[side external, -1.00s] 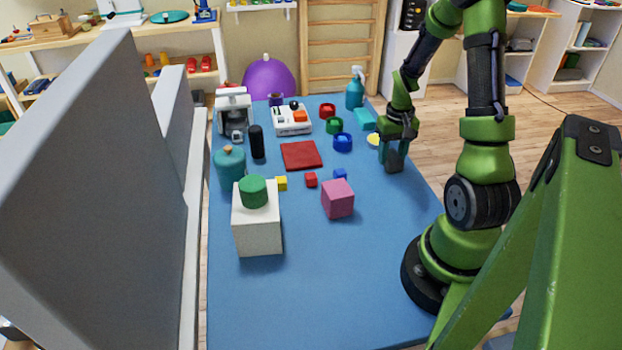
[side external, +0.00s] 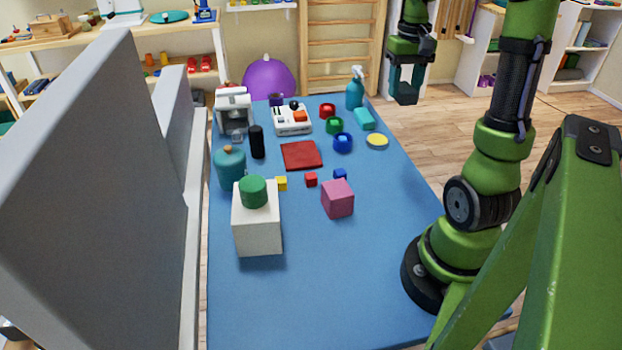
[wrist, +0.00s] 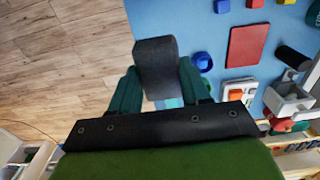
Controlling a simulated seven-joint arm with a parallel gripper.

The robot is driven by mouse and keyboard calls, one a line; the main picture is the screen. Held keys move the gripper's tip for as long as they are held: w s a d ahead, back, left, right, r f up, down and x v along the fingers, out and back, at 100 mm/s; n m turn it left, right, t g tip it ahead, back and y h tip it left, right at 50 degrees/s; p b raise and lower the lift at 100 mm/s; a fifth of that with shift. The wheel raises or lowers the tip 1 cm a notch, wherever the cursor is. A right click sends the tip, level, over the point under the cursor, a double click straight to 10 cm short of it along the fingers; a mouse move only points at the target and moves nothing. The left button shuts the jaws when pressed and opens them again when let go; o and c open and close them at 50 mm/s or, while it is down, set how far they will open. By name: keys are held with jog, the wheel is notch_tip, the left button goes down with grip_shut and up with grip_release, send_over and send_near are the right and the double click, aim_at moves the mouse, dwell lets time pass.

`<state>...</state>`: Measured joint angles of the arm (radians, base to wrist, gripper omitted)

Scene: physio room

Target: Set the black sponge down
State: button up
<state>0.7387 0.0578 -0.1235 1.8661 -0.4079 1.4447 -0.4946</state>
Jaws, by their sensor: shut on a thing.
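The black sponge (side external: 405,96) is a dark block between the fingers of my gripper (side external: 407,78). My gripper is shut on it and holds it up in the air, beyond the right edge of the blue table (side external: 310,290) in the side view. In the wrist view the sponge (wrist: 156,66) is dark grey and sticks out past the fingertips of my gripper (wrist: 158,82). Wooden floor and the table's edge show behind it there.
The table's right side has a yellow disc (side external: 377,141), a turquoise block (side external: 364,118) and a spray bottle (side external: 355,88). A red cloth (side external: 301,155), a pink cube (side external: 337,198) and a white block (side external: 257,230) lie further left. The front of the table is bare.

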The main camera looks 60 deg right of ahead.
jog(key=w+a+n, duration=0.5)
jog(key=a+n, duration=0.1)
jog(key=a, duration=0.5)
jog(key=w+a+n, duration=0.5)
jog(key=a+n, duration=0.1)
jog(key=a, duration=0.5)
jog(key=s+a+n, duration=0.5)
jog(key=a+n, duration=0.3)
jog(key=a, duration=0.5)
jog(key=s+a+n, duration=0.5)
jog(key=a+n, duration=0.2)
jog(key=a, duration=0.6)
notch_tip(320, 180, down, 16)
jog(key=shift+w+d, duration=0.1)
jog(key=shift+w, duration=0.05)
jog(key=shift+f, duration=2)
